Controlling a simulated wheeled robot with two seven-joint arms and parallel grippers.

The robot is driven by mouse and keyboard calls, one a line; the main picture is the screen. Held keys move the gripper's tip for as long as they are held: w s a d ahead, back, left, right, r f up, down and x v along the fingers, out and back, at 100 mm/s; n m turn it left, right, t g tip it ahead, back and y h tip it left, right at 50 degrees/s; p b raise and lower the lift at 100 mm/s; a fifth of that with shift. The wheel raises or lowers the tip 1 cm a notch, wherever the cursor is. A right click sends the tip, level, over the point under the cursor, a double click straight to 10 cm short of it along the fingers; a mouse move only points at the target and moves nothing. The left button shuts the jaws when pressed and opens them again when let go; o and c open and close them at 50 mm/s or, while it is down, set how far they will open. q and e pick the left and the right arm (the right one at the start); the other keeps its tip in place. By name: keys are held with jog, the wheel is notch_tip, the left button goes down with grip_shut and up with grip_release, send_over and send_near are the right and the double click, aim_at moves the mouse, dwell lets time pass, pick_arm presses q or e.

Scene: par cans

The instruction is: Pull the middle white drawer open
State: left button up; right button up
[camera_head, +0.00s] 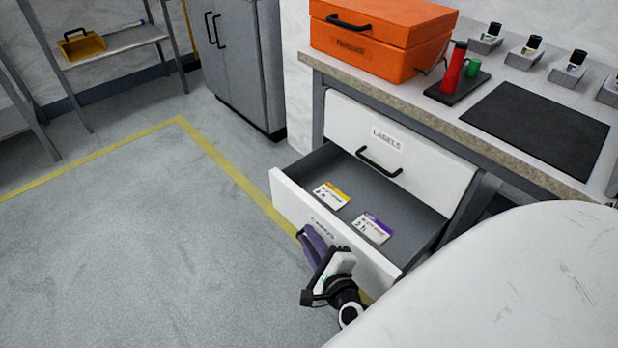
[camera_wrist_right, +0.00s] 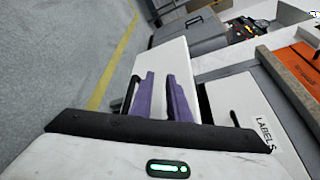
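The white drawer (camera_head: 284,205) below the drawer marked LABELS stands pulled out, with its grey inside showing. A yellow-edged card (camera_head: 331,195) and a purple-edged card (camera_head: 372,229) lie in it. My right gripper (camera_head: 311,243) is at the outside of its front panel, partly covering the lettering there. In the right wrist view, the purple fingers (camera_wrist_right: 161,82) stand apart with a gap between them, in front of the white panel (camera_wrist_right: 165,60). A black handle (camera_wrist_right: 131,95) shows beside the left finger, not between the two. Contact is unclear. My left gripper is out of view.
The shut LABELS drawer (camera_head: 420,160) has a black handle (camera_head: 379,161). An orange case (camera_head: 372,45) and a red cylinder (camera_head: 453,68) stand on the worktop (camera_head: 400,98). A grey cabinet (camera_head: 240,60) stands behind. The floor (camera_head: 130,240) left of the drawer is clear.

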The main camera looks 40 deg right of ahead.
notch_tip(320, 180, up, 3)
jog(key=shift+s+a+r+p, duration=0.1)
jog(key=shift+r+p, duration=0.05)
jog(key=shift+p, duration=0.5)
jog(key=shift+o, duration=0.4)
